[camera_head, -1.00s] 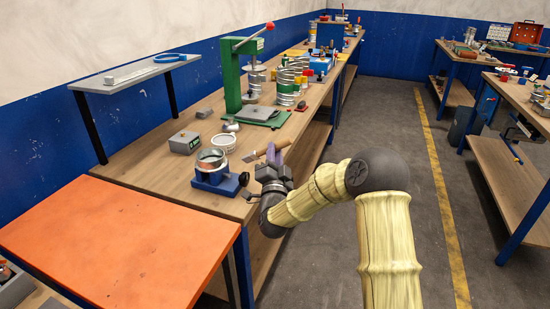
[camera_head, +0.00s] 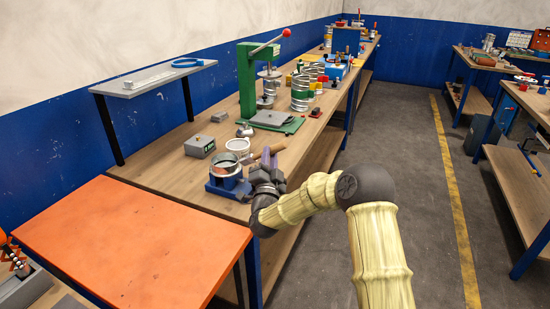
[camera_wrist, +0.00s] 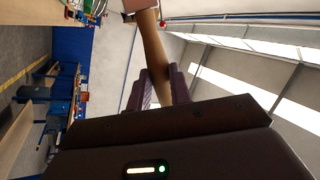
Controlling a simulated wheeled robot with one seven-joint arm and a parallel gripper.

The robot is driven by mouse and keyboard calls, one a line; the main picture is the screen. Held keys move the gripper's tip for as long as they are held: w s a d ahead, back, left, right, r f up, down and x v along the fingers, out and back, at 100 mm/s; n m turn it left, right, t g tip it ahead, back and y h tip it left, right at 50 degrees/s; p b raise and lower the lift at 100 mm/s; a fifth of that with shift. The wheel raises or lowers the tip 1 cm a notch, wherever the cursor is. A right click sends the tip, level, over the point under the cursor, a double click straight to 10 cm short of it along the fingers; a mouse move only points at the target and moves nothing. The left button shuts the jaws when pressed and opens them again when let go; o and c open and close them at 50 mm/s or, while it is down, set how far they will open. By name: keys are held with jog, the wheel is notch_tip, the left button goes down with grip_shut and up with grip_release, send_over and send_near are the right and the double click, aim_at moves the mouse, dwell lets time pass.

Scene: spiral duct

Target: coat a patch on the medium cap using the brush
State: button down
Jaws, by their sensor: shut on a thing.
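My gripper (camera_head: 266,166) is shut on the brush and holds it just above the front edge of the bench. The brush's tan wooden handle (camera_wrist: 152,52) runs between the purple fingers in the wrist view, with a pinkish part at the top edge. In the head view the handle (camera_head: 277,148) shows beside the fingers. A round metal piece (camera_head: 225,162), maybe the medium cap, sits in a blue holder (camera_head: 226,187) left of my gripper, apart from the brush. A white tub (camera_head: 238,147) stands just behind. I cannot tell what is inside it.
A grey box (camera_head: 200,146) stands left of the tub. A green press (camera_head: 246,85) with a red-knobbed lever stands behind, with several cans (camera_head: 300,92) beyond. An orange table (camera_head: 130,240) is at the front left. The floor aisle at right is clear.

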jog(key=shift+w+a+b, duration=0.2)
jog(key=shift+a+b, duration=0.05)
jog(key=shift+a, duration=0.3)
jog(key=shift+w+a+b, duration=0.2)
jog(key=shift+a, duration=0.35)
dwell(0.9)
